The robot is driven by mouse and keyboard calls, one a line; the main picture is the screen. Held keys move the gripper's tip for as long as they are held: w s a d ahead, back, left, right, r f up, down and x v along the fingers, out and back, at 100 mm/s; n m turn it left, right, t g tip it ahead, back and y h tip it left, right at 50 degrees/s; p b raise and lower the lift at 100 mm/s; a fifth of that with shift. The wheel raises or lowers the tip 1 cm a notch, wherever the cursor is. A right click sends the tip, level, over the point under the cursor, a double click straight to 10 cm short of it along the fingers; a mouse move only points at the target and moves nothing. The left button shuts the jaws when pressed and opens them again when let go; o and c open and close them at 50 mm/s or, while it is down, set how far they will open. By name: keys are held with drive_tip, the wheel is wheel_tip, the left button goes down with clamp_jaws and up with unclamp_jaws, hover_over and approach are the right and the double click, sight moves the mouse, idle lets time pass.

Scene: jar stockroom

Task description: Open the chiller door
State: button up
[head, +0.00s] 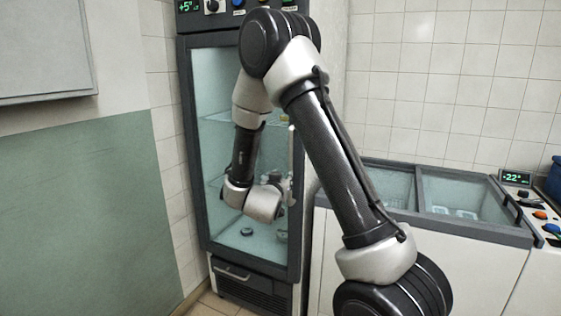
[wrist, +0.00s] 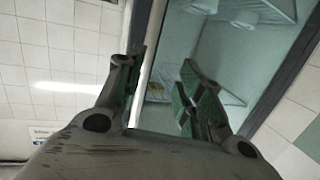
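The chiller (head: 190,130) is a tall dark-framed cabinet with a glass door and a "+5°" display on top. Its door looks shut. The pale vertical handle (head: 291,160) is on the door's right side. My gripper (head: 284,188) is at about the height of the handle's lower part, partly hidden by my wrist. In the wrist view my gripper (wrist: 163,62) is open, its two green-padded fingers apart. A pale upright strip, likely the handle (wrist: 150,62), runs between them, close to the left finger. Whether it touches is unclear.
A low chest freezer (head: 430,228) with glass lids and a "-22°" display (head: 515,178) stands to the right. A grey wall cabinet (head: 45,50) hangs at the upper left. A little tiled floor (head: 220,304) shows at the chiller's foot. Shelves with small items show through the glass.

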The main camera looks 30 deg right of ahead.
sight(290, 163)
drive_tip(key=shift+t+h, duration=0.3)
drive_tip(key=shift+h, duration=0.6)
drive_tip(key=w+d+r, duration=0.1)
drive_tip(key=d, duration=0.1)
drive_tip(key=w+d+r, duration=0.1)
drive_tip(key=w+d, duration=0.1)
drive_tip(key=w+d+r, duration=0.1)
drive_tip(key=w+d, duration=0.1)
drive_tip(key=shift+d+r, duration=0.15)
clamp_jaws()
